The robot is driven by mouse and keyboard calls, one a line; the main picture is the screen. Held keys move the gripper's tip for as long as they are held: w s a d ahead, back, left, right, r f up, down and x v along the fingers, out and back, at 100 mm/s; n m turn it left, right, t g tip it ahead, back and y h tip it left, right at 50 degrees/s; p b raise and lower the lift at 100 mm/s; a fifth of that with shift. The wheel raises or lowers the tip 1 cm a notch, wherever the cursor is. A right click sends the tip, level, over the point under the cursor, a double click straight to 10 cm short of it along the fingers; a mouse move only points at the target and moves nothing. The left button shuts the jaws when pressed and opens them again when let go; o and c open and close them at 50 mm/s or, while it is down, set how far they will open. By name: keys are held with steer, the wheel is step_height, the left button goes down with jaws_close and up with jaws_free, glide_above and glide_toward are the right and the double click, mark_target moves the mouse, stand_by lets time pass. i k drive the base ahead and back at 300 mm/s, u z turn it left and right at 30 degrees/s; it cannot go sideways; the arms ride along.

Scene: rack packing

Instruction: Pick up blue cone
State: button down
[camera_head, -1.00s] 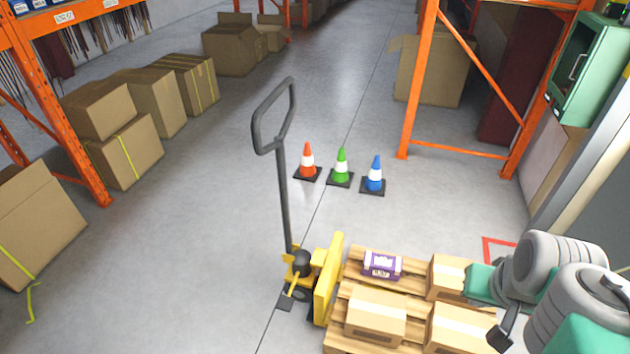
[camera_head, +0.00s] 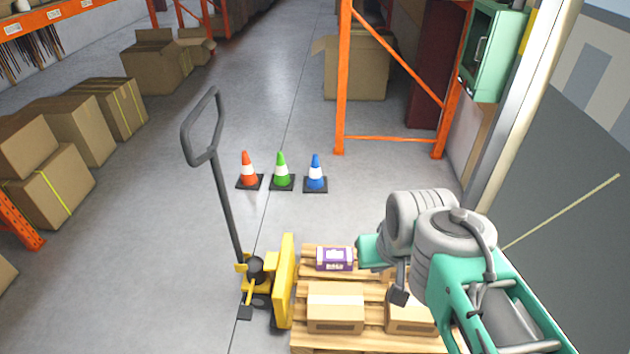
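The blue cone (camera_head: 316,174) with a white band stands upright on its dark square base on the grey floor. It is the rightmost of three cones in a row, beside the green cone (camera_head: 281,172), with the orange cone (camera_head: 248,172) at the left end. My arm is folded at the lower right, above the pallet. What seems to be my gripper (camera_head: 399,296) is a small dark piece below the arm, well nearer than the blue cone and apart from it. Its fingers are too hidden and small to tell open from shut.
A yellow pallet jack (camera_head: 284,284) with a tall dark handle (camera_head: 222,190) stands in front of the cones. The wooden pallet (camera_head: 312,347) carries cartons and a purple box (camera_head: 335,259). An orange rack frame (camera_head: 342,90) rises behind the cones. Floor around the cones is clear.

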mark_target(314, 183)
steer(key=u, duration=1.65)
steer(key=i, duration=4.6)
steer(key=z, duration=3.45)
steer(key=i, duration=1.95)
steer(key=u, duration=0.1)
